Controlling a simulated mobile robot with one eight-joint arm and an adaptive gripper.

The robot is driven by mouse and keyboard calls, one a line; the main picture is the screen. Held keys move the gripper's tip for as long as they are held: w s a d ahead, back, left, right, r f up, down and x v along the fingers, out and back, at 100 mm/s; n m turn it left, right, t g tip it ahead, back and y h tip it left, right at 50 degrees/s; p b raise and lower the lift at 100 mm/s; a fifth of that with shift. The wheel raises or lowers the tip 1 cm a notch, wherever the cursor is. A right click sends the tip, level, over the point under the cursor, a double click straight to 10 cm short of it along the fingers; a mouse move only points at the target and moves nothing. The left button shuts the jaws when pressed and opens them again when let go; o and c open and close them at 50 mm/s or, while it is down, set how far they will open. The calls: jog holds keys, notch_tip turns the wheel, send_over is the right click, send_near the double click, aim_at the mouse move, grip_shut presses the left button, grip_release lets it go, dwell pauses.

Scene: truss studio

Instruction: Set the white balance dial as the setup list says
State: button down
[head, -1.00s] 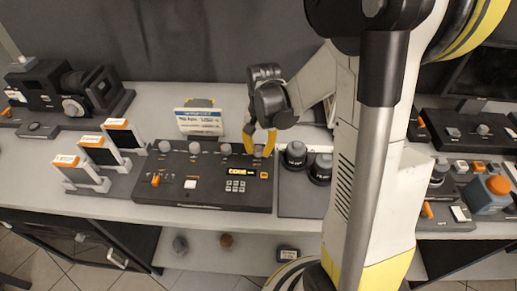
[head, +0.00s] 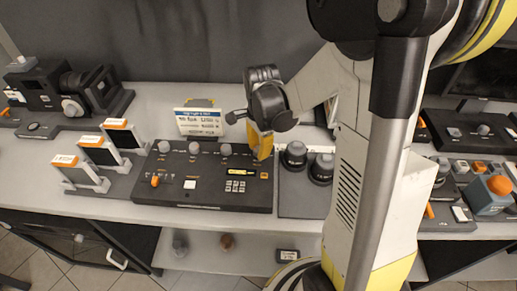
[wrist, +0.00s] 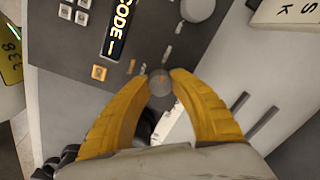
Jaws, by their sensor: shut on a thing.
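The black control panel (head: 215,200) stands in the middle of the bench with a row of grey dials at its back edge, a lit display (head: 236,199), buttons and a slider. My gripper (head: 262,149) is at the rightmost dial of the row and hides it in the head view. In the wrist view the two yellow fingers (wrist: 161,75) are shut on a grey dial (wrist: 161,88), pinching its sides. Its markings are too small to read.
Two large dark knobs (head: 320,168) sit on a plate just right of the panel. Three white stands with orange tops (head: 118,124) are at its left. A camera rig (head: 88,90) is at the far left. Other panels lie right of my arm.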

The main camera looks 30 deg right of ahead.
jog(key=shift+m, duration=0.5)
jog(key=c, duration=1.1)
grip_release()
jog(key=r, duration=1.2)
jog(key=shift+s, duration=0.35)
